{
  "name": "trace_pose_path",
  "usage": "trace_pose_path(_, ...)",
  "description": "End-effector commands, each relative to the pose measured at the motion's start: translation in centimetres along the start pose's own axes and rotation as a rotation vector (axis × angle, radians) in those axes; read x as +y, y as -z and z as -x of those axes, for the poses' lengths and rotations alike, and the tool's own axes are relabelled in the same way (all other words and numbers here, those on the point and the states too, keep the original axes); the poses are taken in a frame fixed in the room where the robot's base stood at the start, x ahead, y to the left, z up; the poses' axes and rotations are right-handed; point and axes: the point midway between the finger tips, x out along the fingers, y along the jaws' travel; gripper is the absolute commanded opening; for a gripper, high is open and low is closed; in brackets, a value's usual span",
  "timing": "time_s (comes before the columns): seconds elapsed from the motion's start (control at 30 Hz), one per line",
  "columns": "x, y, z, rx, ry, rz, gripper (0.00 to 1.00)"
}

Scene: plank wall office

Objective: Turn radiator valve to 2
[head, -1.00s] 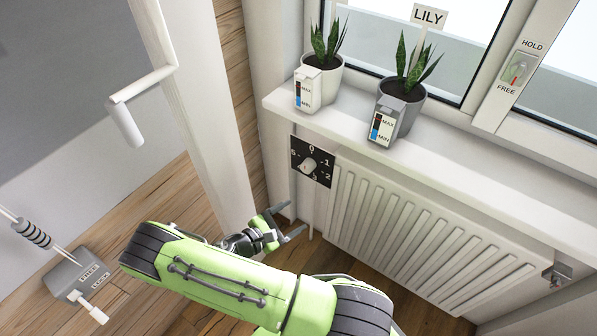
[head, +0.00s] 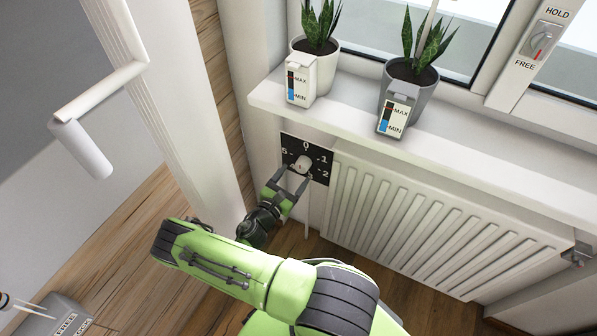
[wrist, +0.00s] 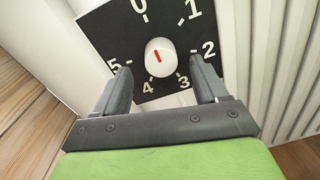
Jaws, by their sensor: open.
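The radiator valve is a white round knob (wrist: 162,62) with a short red mark, on a black dial plate (wrist: 112,38) numbered 0 to 5. The red mark lies tilted along the line towards 0. In the head view the knob (head: 303,163) and plate (head: 291,143) sit left of the radiator, below the sill. My gripper (head: 293,176) is open just below the knob in that view. In the wrist view my gripper (wrist: 160,76) has one finger at each side of the knob's lower part, with gaps on both sides. The 3 in the head view is hidden by my gripper.
The white radiator (head: 430,220) stands right of the dial. The window sill (head: 350,105) above it carries a white plant pot (head: 323,65) and a grey one (head: 425,90), each with a gauge. An open door frame with a handle (head: 85,150) is at left.

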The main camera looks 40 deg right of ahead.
Motion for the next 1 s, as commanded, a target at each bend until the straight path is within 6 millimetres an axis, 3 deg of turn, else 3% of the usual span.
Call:
trace_pose_path(0.1,-0.1,0.2,-2.4,-0.001,0.003,-0.002,0.72)
trace_pose_path(0.2,-0.1,0.1,-3.5,0.000,0.001,-0.001,0.72)
trace_pose_path(0.5,0.0,0.0,-4.0,0.001,0.000,0.000,0.72)
trace_pose_path(0.87,0.0,0.0,-4.0,0.001,0.000,0.000,0.19)
trace_pose_path(1.0,0.0,0.0,-4.0,0.001,0.000,-0.003,0.16)
